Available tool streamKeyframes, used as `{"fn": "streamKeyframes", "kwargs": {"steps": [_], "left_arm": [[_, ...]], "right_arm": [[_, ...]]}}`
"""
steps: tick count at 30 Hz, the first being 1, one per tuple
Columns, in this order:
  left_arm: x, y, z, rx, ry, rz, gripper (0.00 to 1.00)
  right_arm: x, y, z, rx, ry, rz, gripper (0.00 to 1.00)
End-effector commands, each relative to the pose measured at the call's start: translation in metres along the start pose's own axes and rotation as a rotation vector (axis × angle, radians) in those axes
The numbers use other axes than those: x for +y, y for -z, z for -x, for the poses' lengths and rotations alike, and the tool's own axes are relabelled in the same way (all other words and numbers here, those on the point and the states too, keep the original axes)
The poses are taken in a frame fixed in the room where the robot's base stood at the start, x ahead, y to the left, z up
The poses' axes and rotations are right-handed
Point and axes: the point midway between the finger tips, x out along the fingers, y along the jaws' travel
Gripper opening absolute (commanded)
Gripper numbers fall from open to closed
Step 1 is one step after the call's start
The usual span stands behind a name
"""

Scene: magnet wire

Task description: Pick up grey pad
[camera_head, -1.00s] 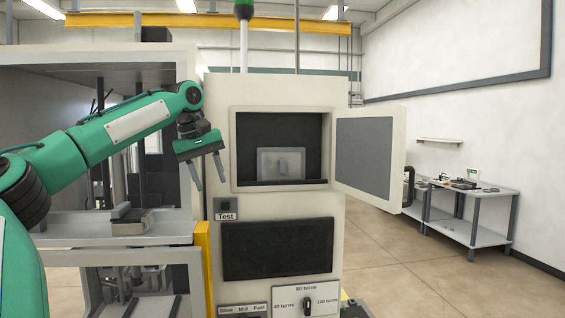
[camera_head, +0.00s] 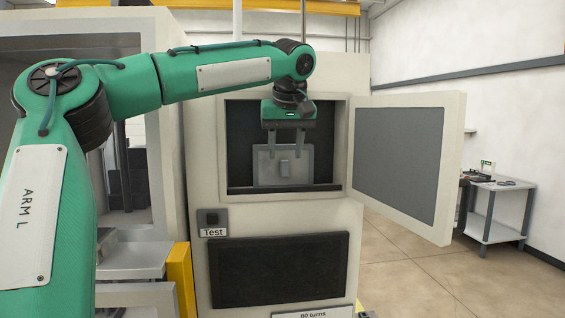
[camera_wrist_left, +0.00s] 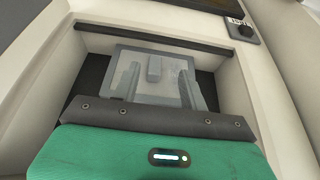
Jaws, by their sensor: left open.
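The grey pad (camera_head: 262,172) is a flat, upright plate with a small raised block in its middle. It stands in the square compartment of the white machine. It also shows in the left wrist view (camera_wrist_left: 125,60). My left gripper (camera_head: 286,151) is at the compartment opening with its fingers pointing down, in front of the upper part of the pad. Its fingers are apart and nothing is between them. In the left wrist view the fingers (camera_wrist_left: 159,75) overlap the plate on either side of the block. I cannot tell whether they touch it. My right gripper is out of view.
The compartment door (camera_head: 400,165) stands open to the right. A ledge (camera_head: 300,189) runs along the compartment's lower edge. A Test button (camera_head: 212,218) and a dark panel (camera_head: 278,270) are below. A small table (camera_head: 497,205) stands far right.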

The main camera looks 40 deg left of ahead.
Motion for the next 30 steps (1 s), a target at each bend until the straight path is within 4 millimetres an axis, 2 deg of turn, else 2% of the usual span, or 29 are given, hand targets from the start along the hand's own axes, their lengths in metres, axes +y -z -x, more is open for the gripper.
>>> {"fn": "streamKeyframes", "kwargs": {"steps": [5, 8, 13, 21, 30], "left_arm": [[0.0, 0.001, -0.021, 0.0, 0.0, 0.0, 0.44], [0.0, 0.001, -0.026, 0.0, 0.0, 0.0, 0.44], [0.001, 0.003, -0.038, -0.003, 0.001, 0.0, 0.44], [0.002, 0.004, -0.071, -0.002, 0.001, 0.0, 0.44], [0.002, 0.003, -0.078, 0.0, 0.0, 0.001, 0.44]], "right_arm": [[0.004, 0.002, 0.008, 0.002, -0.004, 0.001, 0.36], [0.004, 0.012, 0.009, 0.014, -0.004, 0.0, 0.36], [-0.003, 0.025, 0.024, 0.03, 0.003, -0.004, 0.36], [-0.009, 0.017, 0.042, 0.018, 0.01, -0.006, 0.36], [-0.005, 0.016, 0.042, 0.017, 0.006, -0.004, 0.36]]}}
